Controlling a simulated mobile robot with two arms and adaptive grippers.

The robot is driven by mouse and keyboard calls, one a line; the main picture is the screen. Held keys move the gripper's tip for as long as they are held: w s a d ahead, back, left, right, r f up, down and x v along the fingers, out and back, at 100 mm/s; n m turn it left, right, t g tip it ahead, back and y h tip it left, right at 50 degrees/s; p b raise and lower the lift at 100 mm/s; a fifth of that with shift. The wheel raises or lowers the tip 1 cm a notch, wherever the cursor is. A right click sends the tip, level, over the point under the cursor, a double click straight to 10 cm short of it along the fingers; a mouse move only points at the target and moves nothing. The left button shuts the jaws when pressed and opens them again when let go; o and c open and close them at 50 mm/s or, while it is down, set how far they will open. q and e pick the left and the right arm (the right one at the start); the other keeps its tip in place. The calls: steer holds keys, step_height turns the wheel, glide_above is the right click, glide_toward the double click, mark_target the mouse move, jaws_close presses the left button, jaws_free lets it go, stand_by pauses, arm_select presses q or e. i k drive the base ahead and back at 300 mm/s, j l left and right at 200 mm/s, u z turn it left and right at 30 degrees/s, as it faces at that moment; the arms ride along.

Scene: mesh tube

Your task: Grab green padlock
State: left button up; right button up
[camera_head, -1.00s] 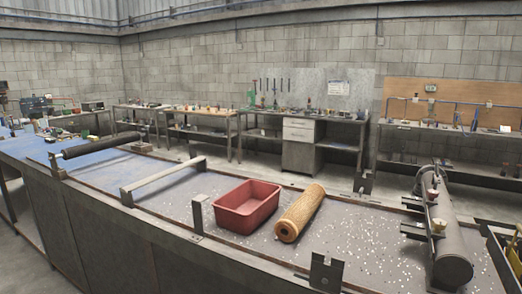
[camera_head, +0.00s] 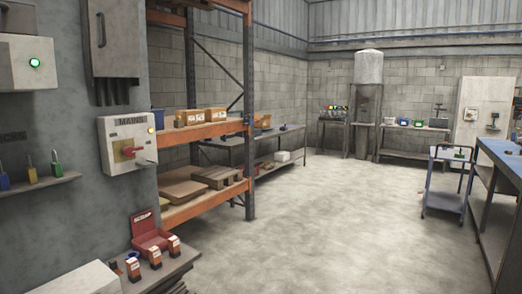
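A green padlock (camera_head: 57,168) is at the left of the head view. It stands or hangs at a narrow grey ledge (camera_head: 40,187) on the grey wall; I cannot tell which. A yellow padlock (camera_head: 32,173) is just left of it, and a blue padlock (camera_head: 4,181) is at the picture's left edge. Neither of my grippers shows in the view.
Orange shelving (camera_head: 205,132) is beyond. The concrete floor (camera_head: 320,220) is clear; a blue cart (camera_head: 443,185) stands right.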

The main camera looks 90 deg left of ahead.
mark_target(57, 167)
steer(key=u, duration=4.05)
